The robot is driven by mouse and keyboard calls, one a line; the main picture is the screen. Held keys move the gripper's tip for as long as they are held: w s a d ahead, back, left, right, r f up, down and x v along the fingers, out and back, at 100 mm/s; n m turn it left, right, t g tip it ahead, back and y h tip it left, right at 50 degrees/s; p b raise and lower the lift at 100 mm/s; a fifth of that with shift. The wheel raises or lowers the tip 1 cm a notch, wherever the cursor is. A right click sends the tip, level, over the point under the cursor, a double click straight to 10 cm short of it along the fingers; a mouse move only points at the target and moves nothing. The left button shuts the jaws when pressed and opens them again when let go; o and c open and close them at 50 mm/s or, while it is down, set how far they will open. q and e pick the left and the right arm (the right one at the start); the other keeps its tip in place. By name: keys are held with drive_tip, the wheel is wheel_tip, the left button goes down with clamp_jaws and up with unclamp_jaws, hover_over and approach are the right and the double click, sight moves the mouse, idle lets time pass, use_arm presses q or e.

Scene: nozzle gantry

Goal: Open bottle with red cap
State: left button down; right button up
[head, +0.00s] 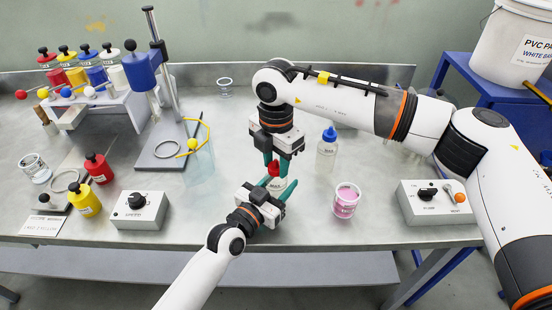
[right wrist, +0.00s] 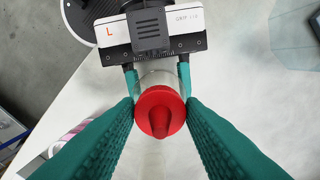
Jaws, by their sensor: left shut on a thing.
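The bottle with the red cap (head: 274,169) is held between my two grippers near the middle of the table. In the right wrist view the red cap (right wrist: 160,112) is seen from above, with a raised tip, and the clear bottle body (right wrist: 158,78) shows behind it. My left gripper (head: 277,188) is shut on the bottle body below the cap. My right gripper (head: 275,163) points down from above, with its green fingers on both sides of the cap. I see no clear gap there, but cannot tell whether the fingers grip it. The cap sits on the bottle.
A blue-capped bottle (head: 327,150) and a cup of pink stuff (head: 346,200) stand to the right. A control box (head: 436,202) is at far right, another box (head: 140,210) at left. A stand (head: 160,150) and several capped bottles fill the left side.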

drive_tip(key=c, duration=0.6)
drive_tip(key=n, duration=0.4)
drive_tip(key=shift+c, duration=0.2)
drive_tip(key=n, duration=1)
drive_tip(key=shift+n, duration=0.4)
drive_tip(key=n, duration=0.4)
drive_tip(key=shift+r, duration=0.1)
drive_tip(key=n, duration=0.8)
drive_tip(key=shift+n, duration=0.3)
drive_tip(key=n, duration=0.8)
drive_tip(key=shift+n, duration=0.3)
